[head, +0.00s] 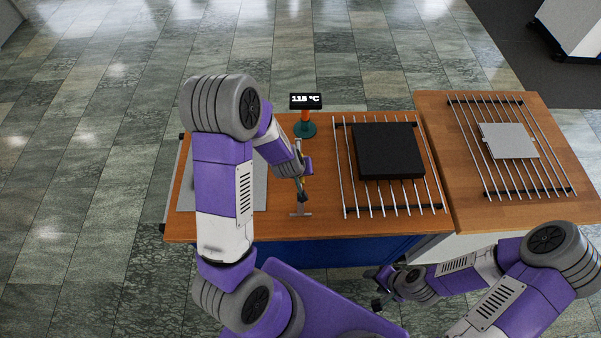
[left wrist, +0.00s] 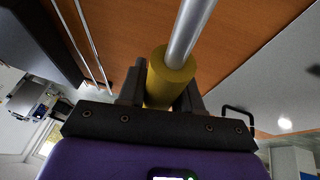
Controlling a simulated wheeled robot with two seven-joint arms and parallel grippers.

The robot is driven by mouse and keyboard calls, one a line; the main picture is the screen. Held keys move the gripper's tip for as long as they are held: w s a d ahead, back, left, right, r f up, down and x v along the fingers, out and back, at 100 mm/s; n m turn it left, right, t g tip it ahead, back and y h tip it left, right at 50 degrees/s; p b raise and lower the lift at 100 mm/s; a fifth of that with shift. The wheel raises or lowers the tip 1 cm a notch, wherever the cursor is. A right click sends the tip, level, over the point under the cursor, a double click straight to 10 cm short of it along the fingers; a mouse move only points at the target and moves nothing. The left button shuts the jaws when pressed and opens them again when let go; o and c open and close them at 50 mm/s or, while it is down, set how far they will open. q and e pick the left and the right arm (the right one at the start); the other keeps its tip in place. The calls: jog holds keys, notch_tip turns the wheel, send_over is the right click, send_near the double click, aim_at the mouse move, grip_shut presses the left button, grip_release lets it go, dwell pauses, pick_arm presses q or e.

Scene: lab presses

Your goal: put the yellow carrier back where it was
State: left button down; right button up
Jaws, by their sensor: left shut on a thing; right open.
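In the left wrist view a yellow cylindrical piece (left wrist: 168,78), which I take to be the carrier, is gripped between the fingers of my left gripper (left wrist: 160,95). A bare metal rod (left wrist: 192,28) runs out from its far end. In the head view my left gripper (head: 302,184) is over the table, and the yellow piece is too small and covered there to make out. A grey T-shaped metal part (head: 300,213) shows just below this gripper, near the table's front edge. My right gripper (head: 373,290) is open and empty, in front of the table.
A black block (head: 388,152) lies on a wire rack (head: 345,185) to the right. A light grey plate (head: 508,141) lies on another rack (head: 560,185). A display (head: 305,101) reading 115 °C stands behind my left gripper. A grey sheet (head: 187,190) is partly hidden by my left arm.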

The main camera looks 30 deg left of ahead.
dwell(0.3)
pick_arm(q)
jog(key=c, duration=1.2)
grip_release()
jog(key=shift+f, duration=0.2)
jog(key=o, duration=0.4)
jog(key=shift+o, duration=0.2)
jog(key=shift+r, duration=0.2)
jog(key=p+v, duration=0.6)
jog(key=v, duration=0.6)
